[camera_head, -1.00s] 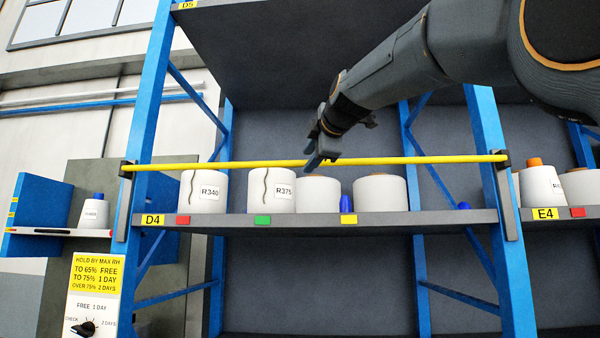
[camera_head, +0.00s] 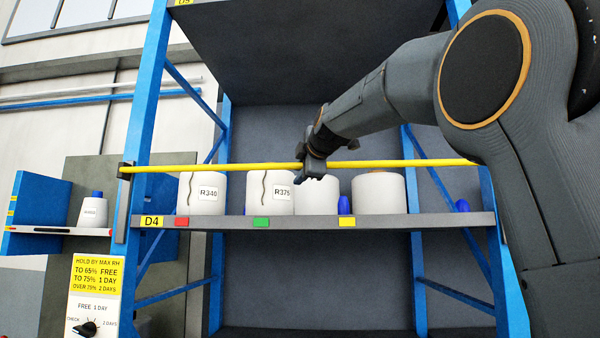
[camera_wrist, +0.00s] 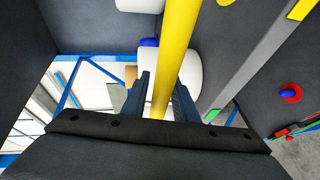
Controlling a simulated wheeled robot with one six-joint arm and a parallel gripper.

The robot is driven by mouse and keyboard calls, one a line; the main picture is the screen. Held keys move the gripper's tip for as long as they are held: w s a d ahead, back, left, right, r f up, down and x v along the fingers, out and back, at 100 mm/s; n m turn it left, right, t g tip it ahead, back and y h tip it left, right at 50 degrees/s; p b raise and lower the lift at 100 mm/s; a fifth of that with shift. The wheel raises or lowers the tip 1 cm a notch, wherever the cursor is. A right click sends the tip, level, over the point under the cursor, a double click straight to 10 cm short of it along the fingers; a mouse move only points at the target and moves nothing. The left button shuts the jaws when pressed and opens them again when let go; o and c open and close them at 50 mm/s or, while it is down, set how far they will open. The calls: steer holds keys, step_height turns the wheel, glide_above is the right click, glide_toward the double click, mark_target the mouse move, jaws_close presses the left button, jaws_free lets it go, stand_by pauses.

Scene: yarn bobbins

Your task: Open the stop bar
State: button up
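The stop bar is a yellow rod (camera_head: 220,167) running level across the front of the shelf, above the bobbins. Its left end sits at a dark bracket (camera_head: 126,170) on the blue post; its right end is hidden behind my arm. My gripper (camera_head: 312,172) is at the middle of the bar. In the wrist view the bar (camera_wrist: 176,50) runs between the two dark fingers of my gripper (camera_wrist: 162,88). The fingers look open around it, with a small gap on the left; firm contact is not visible.
White bobbins, including R340 (camera_head: 202,195) and R375 (camera_head: 270,195), stand on the shelf (camera_head: 300,225) behind the bar, with a small blue cone (camera_head: 344,205). Blue rack posts (camera_head: 148,120) frame the bay. A humidity sign (camera_head: 96,275) stands at lower left.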

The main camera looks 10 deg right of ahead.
jaws_close()
steer(key=shift+f, duration=0.1)
step_height(320, 180, down, 9)
steer(key=b, duration=1)
steer(key=shift+b, duration=0.3)
steer(key=shift+r, duration=0.2)
steer(key=shift+o, duration=1.6)
jaws_free()
